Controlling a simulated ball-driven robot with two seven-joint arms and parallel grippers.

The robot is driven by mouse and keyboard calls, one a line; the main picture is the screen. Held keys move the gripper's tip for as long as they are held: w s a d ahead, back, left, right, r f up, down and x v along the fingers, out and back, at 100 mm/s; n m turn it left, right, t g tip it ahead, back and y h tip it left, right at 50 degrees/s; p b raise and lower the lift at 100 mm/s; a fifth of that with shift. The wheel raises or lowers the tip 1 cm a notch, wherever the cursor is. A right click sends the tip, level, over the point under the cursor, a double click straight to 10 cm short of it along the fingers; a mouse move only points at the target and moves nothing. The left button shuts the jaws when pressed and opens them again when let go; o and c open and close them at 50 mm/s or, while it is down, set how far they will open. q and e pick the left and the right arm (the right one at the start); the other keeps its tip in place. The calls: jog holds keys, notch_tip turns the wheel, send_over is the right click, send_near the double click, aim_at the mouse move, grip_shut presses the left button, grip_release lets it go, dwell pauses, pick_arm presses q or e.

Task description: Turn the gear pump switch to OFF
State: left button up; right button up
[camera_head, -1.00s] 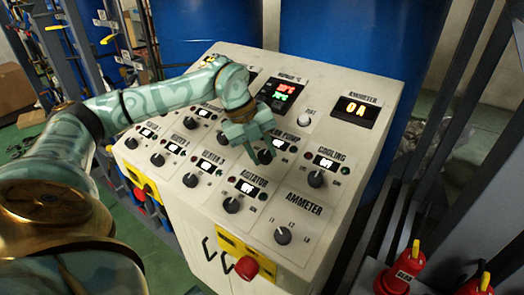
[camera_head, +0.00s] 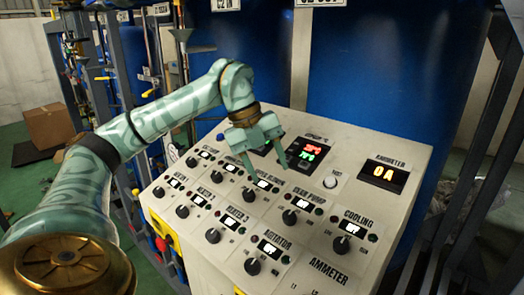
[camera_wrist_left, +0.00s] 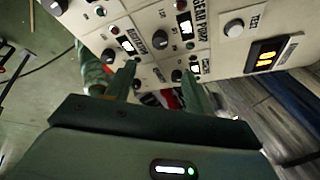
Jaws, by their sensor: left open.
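The gear pump switch is a black rotary knob (camera_head: 289,217) below a small lit display (camera_head: 300,203), under the GEAR PUMP label on the white sloped control panel (camera_head: 386,215). The display's text and the knob's pointer are too small to read surely. My left gripper (camera_head: 267,168) is open and empty. It hangs above the panel, up and left of the gear pump knob in the head view and apart from it. The left wrist view shows its two spread fingers (camera_wrist_left: 158,70) over the panel, with the GEAR PUMP label (camera_wrist_left: 202,25) beyond them. My right gripper is not in view.
Other knobs surround it, including cooling (camera_head: 341,244) and agitator (camera_head: 252,267). The ammeter display (camera_head: 384,173) reads 0A. A white button (camera_head: 330,182) sits near the red and green readout (camera_head: 305,153). Blue tanks (camera_head: 385,65) stand behind the panel.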

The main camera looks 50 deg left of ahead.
pick_arm(q)
jog(key=v, duration=0.3)
dwell(0.6)
